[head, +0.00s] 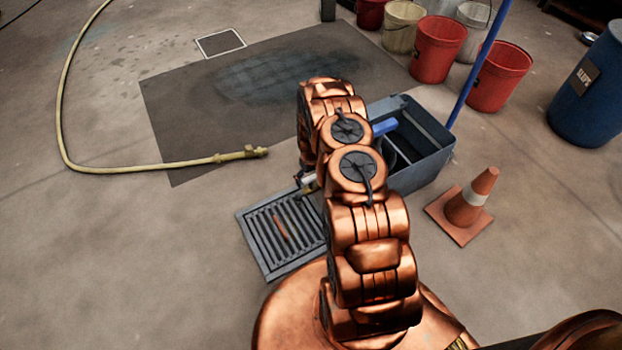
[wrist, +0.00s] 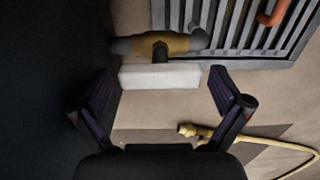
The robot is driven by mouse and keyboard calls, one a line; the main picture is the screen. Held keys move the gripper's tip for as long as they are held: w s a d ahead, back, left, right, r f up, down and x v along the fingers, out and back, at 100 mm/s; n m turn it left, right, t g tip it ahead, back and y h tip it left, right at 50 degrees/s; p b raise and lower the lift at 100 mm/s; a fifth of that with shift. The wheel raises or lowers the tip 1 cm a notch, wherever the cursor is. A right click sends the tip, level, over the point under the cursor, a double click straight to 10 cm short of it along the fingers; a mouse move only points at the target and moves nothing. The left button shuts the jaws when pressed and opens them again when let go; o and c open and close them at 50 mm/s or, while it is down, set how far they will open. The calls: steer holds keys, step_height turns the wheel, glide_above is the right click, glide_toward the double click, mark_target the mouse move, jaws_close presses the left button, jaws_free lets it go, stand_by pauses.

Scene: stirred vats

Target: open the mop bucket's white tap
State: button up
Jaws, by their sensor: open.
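The mop bucket (head: 432,170) is a grey-blue tub standing on the floor, partly hidden behind my arm in the head view. Its tap shows in the wrist view as a brass-coloured body (wrist: 178,44) with grey pipe ends and a white bar handle (wrist: 160,77). The handle lies crosswise in the picture. My gripper (wrist: 164,88) is open, with one dark finger on each side of the white handle. Gaps show between the handle ends and the fingers. In the head view my arm hides the gripper and most of the tap.
A floor grate (head: 262,250) with an orange piece (head: 280,229) lies beside the tap. A traffic cone (head: 468,203) stands right of the bucket. A yellow hose (head: 130,169) and a dark mat (head: 190,130) lie left. Red buckets (head: 437,48) and a blue barrel (head: 590,95) stand behind.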

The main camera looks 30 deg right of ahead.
step_height(320, 180, up, 11)
steer(key=shift+r, duration=0.15)
stand_by(0.5)
stand_by(0.4)
step_height(320, 180, up, 26)
steer(key=p, duration=0.9)
glide_above(311, 177)
steer(key=s+a, duration=0.3)
steer(key=a, duration=0.5)
steer(key=s+a+r+p, duration=0.3)
steer(key=r, duration=0.6)
steer(key=s+a+r+p, duration=0.3)
steer(key=s+a+r, duration=0.1)
steer(key=r, duration=0.4)
steer(key=s+a+r+p, duration=0.3)
steer(key=s+r+p, duration=0.2)
steer(key=s+r, duration=0.4)
steer(key=s+a+r+g+p, duration=0.1)
steer(key=s+a+r+p, duration=0.2)
steer(key=s+r, duration=0.6)
steer(key=s+a+r+p, duration=0.3)
steer(key=s+r+p, duration=0.4)
steer(key=s+r, duration=0.3)
steer(key=shift+n+g, duration=0.4)
